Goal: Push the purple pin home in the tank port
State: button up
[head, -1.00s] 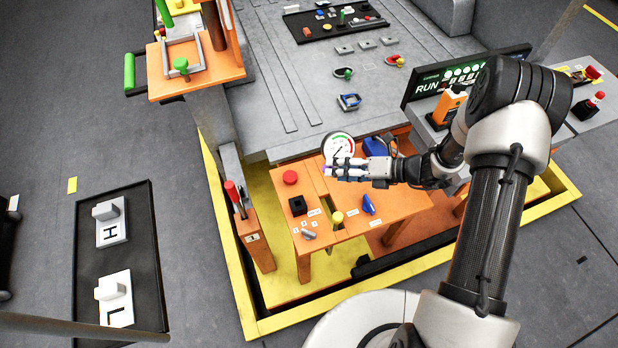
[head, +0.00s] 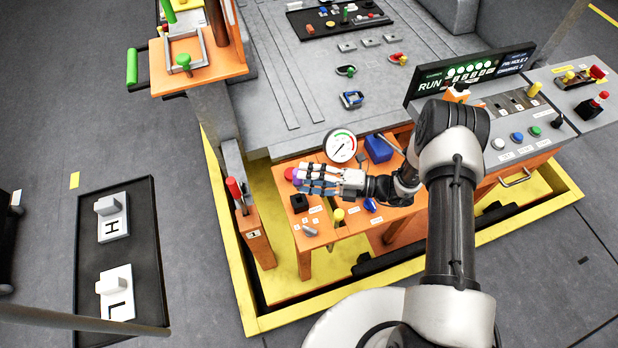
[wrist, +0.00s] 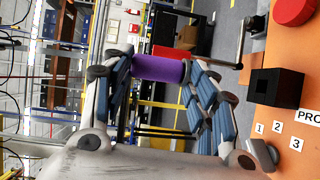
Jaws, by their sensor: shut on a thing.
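My gripper (head: 306,180) is over the left part of the orange bench (head: 352,222) in the head view. It is shut on the purple pin (wrist: 160,68), which lies across between the blue-padded fingers in the wrist view. In the head view only a small bit of the pin (head: 297,177) shows at the fingertips. A black block (head: 299,203) with a square opening stands on the bench just below the gripper in the picture; in the wrist view this block (wrist: 275,88) is to the right, apart from the pin. I cannot tell which part is the tank port.
A red button (head: 289,174) is by the fingertips. A round gauge (head: 340,146), a blue box (head: 378,149), a yellow knob (head: 339,214) and a blue handle (head: 370,204) are around my gripper. A red-handled lever (head: 234,191) stands to the left.

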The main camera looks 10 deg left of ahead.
notch_tip(320, 180, down, 6)
jog(key=b, duration=0.4)
jog(key=shift+r+b, duration=0.1)
jog(key=shift+b, duration=0.3)
jog(key=shift+b, duration=0.45)
dwell(0.9)
jog(key=shift+f+b, duration=0.3)
jog(key=shift+f, duration=0.2)
jog(key=shift+f+b, duration=1.25)
jog(key=shift+f, duration=0.15)
jog(key=shift+f+b, duration=0.1)
jog(key=shift+b, duration=0.35)
dwell(0.8)
jog(key=o, duration=1.6)
jog(key=shift+s, duration=0.1)
jog(key=shift+p, duration=0.35)
